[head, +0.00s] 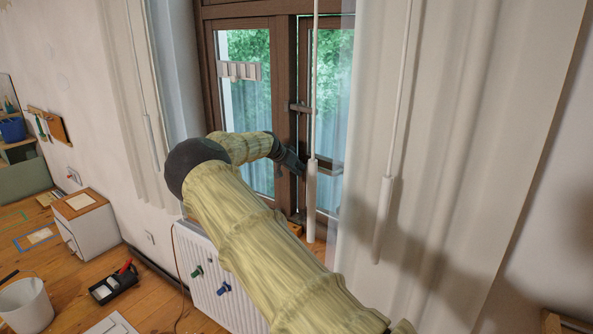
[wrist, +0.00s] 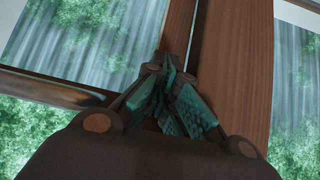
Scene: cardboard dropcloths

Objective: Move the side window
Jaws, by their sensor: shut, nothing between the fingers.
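The side window (head: 326,80) is a brown wooden-framed glass panel at the right of the window, partly behind a sheer curtain in the head view. Its neighbour, a wider brown-framed panel (head: 212,60), stands to its left. My gripper (head: 301,170) is at the brown upright between the two panels, low on the frame. In the wrist view my gripper (wrist: 172,75) has its greenish fingers together, with nothing seen between them, in front of the wooden uprights (wrist: 235,70). I cannot tell whether the fingertips touch the wood. A dark gap runs between the uprights.
A white radiator (head: 215,285) stands below the window. Curtains (head: 470,150) and hanging rods (head: 312,200) are close to my arm on the right. A white cabinet (head: 90,235), a black tray (head: 115,284) and a white bucket (head: 25,305) stand on the floor at left.

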